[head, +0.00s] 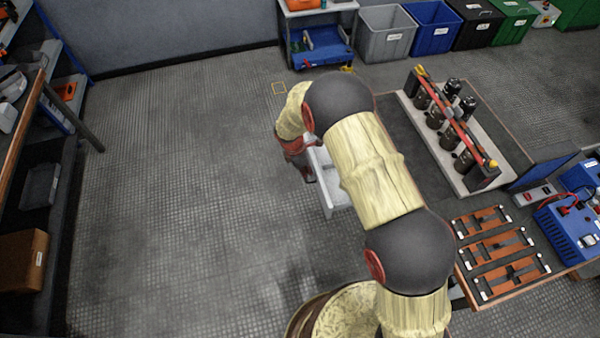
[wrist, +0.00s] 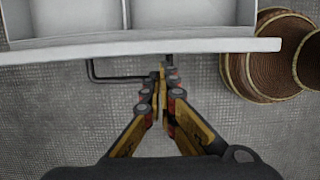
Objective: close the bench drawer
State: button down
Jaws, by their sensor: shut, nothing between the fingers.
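The bench drawer (head: 328,190) is light grey and stands pulled out from the left side of the bench (head: 400,130), partly hidden by my arm in the head view. In the wrist view the drawer (wrist: 190,47) shows its pale front edge and empty-looking compartments behind a divider. A dark bar handle (wrist: 105,79) sticks out from its front. My gripper (wrist: 163,72) is shut and empty, its fingertips at the right part of the handle, close to the drawer front. Whether they touch it I cannot tell. In the head view my gripper (head: 309,177) is just left of the drawer front.
The bench top holds a row of dark capacitors (head: 455,125), several brown switch boards (head: 500,252) and a blue device (head: 570,230). Shelving (head: 40,180) stands far left. Bins (head: 388,32) and a cart (head: 320,40) line the back. The floor left of the drawer is clear.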

jog(key=shift+d, duration=0.2)
jog(key=w+d+p, duration=0.2)
jog(key=w+d, duration=0.1)
jog(key=d, duration=0.7)
jog(key=w+d+p, duration=0.2)
jog(key=w+d, duration=0.1)
jog(key=d, duration=0.7)
jog(key=w+d+p, duration=0.2)
jog(key=w+d, duration=0.1)
jog(key=d, duration=0.7)
jog(key=shift+d, duration=0.4)
jog(key=shift+r, duration=0.1)
jog(key=shift+a, duration=0.1)
jog(key=shift+a, duration=0.3)
jog(key=a, duration=0.1)
jog(key=s+a, duration=0.1)
jog(key=shift+a, duration=0.35)
jog(key=p+v, duration=0.2)
jog(key=v, duration=0.8)
jog(key=shift+a, duration=0.35)
jog(key=shift+s, duration=0.1)
